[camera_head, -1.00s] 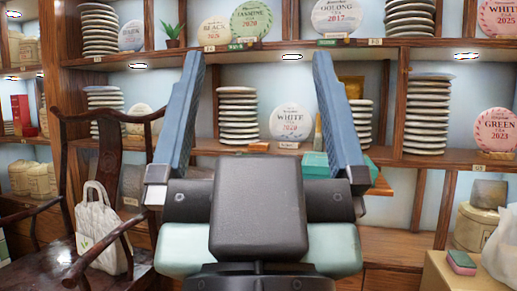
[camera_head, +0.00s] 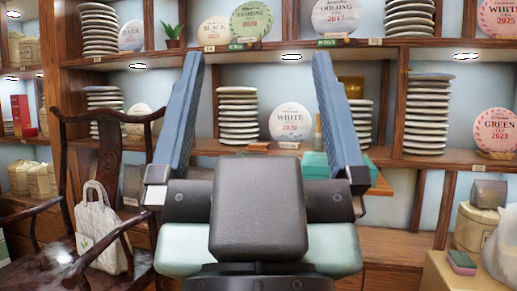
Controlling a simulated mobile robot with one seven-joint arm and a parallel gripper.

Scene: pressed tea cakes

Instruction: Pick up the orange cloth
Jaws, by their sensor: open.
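My gripper (camera_head: 257,58) is raised in front of the shelves, its two blue fingers spread wide with nothing between them. I cannot make out an orange cloth in this view. A teal box (camera_head: 316,166) sits on the shelf behind the right finger, partly hidden by it. An orange-brown flat edge (camera_head: 381,187) shows beside that finger; I cannot tell what it is.
Wooden shelves hold stacked tea cakes (camera_head: 237,115) and a round WHITE 2020 cake (camera_head: 290,122). A dark wooden chair (camera_head: 110,165) with a white bag (camera_head: 98,228) stands at left. A pink-and-green sponge-like block (camera_head: 461,262) lies on a box (camera_head: 440,277) at lower right.

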